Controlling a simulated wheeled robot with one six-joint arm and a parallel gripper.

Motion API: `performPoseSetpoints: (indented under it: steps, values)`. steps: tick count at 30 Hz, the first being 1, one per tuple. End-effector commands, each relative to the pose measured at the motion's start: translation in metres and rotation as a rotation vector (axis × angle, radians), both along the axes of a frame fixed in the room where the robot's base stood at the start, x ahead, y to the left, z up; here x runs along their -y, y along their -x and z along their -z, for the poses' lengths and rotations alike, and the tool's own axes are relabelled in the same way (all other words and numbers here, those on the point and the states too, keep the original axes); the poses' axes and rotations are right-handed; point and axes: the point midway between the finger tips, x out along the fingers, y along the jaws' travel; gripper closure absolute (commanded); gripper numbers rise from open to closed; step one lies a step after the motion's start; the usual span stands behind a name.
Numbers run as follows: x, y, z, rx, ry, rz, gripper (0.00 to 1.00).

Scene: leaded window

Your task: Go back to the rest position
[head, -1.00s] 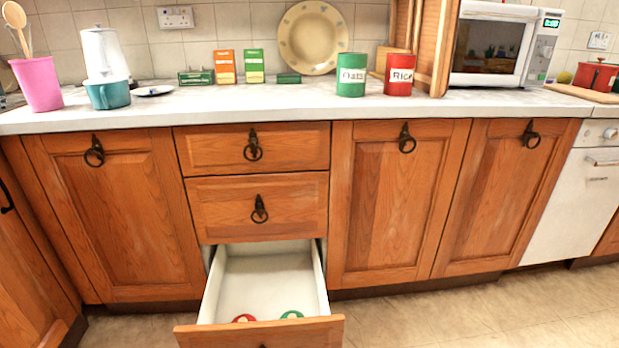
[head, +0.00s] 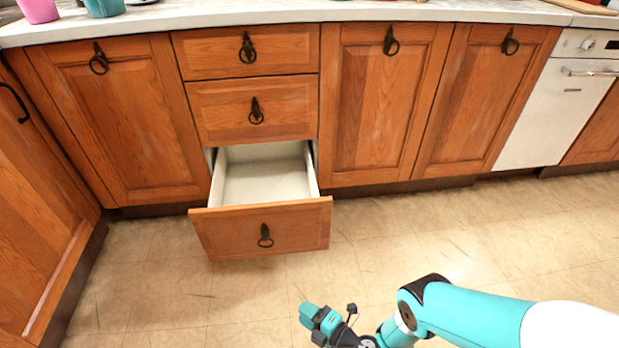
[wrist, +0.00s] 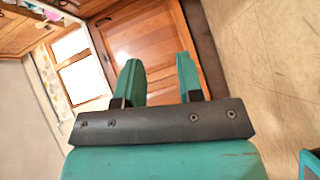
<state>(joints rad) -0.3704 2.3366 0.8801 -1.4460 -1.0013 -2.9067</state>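My gripper (head: 328,322) is low at the bottom of the head view, in front of the drawer unit and above the floor. My teal and white arm reaches in from the lower right. In the wrist view, the two teal fingers of my gripper (wrist: 159,75) stand apart with nothing between them. My gripper is clear of the open bottom drawer (head: 262,228), which is pulled out. The front part of the drawer's inside is hidden behind its front panel.
Closed wooden cupboards (head: 385,110) line the wall under the pale worktop (head: 290,12). A white appliance (head: 548,110) stands at the right. Another cabinet (head: 35,200) borders the left. The tiled floor (head: 450,235) is clear in front.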

Motion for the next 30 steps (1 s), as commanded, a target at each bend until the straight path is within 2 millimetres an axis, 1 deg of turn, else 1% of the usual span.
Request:
performPoseSetpoints:
  steps: [1, 8, 11, 14, 17, 20, 21, 23, 24, 26, 27, 29, 30]
  values:
    - [-0.006, -0.003, -0.004, -0.008, -0.007, -0.015, 0.66]
    - [-0.026, -0.028, -0.028, -0.060, -0.046, -0.070, 0.66]
    - [-0.035, -0.044, -0.045, -0.098, -0.068, -0.098, 0.66]
    - [-0.046, -0.061, -0.067, -0.145, -0.089, -0.134, 0.66]
    - [-0.057, -0.080, -0.094, -0.208, -0.108, -0.173, 0.66]
    - [-0.069, -0.102, -0.133, -0.294, -0.123, -0.219, 0.66]
    - [-0.073, -0.110, -0.152, -0.340, -0.125, -0.239, 0.66]
    - [-0.078, -0.122, -0.183, -0.418, -0.122, -0.264, 0.66]
    - [-0.080, -0.128, -0.204, -0.474, -0.119, -0.276, 0.66]
    - [-0.082, -0.135, -0.235, -0.558, -0.107, -0.287, 0.66]
    - [-0.081, -0.137, -0.256, -0.617, -0.098, -0.290, 0.66]
    - [-0.079, -0.139, -0.287, -0.704, -0.079, -0.285, 0.66]
    - [-0.076, -0.138, -0.308, -0.765, -0.066, -0.277, 0.66]
